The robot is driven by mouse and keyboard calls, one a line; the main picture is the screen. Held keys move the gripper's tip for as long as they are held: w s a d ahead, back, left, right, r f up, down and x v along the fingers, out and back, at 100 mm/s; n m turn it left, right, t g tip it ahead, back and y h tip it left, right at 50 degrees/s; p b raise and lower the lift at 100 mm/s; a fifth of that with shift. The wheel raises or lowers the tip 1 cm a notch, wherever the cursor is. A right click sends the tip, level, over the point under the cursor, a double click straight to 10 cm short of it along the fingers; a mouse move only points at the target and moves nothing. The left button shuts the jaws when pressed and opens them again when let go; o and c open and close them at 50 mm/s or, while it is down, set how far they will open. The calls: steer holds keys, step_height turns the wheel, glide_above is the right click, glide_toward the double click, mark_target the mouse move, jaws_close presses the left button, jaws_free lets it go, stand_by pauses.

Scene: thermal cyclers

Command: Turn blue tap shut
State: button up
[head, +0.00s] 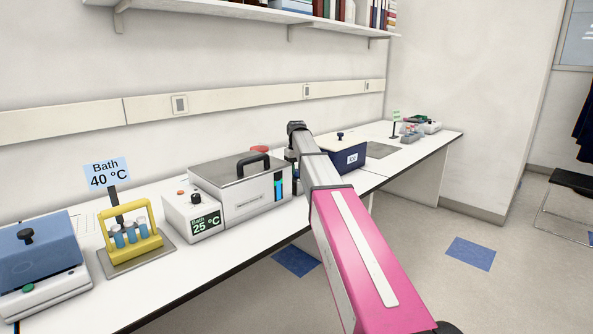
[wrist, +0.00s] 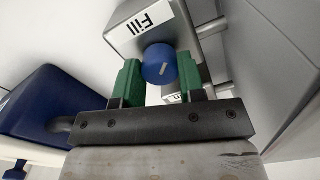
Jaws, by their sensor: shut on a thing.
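The blue tap (wrist: 158,58) is a round blue knob with a short pale line on its face. It sits on a grey block under a white "Fill" label (wrist: 152,18) in the wrist view. My gripper (wrist: 159,70) has green fingers, one on each side of the knob, and is shut on it. The tap is hidden there behind my arm.
A dark blue box (head: 345,157) stands just right of my arm's end. On the left are a yellow tube rack (head: 131,240) and a blue-lidded device (head: 40,262). A shelf (head: 240,18) hangs above. Open floor lies before the bench.

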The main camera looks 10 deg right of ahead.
stand_by(0.4)
steer(key=o, duration=0.9)
steer(key=shift+r, duration=0.15)
step_height(320, 180, up, 11)
steer(key=shift+f, duration=0.2)
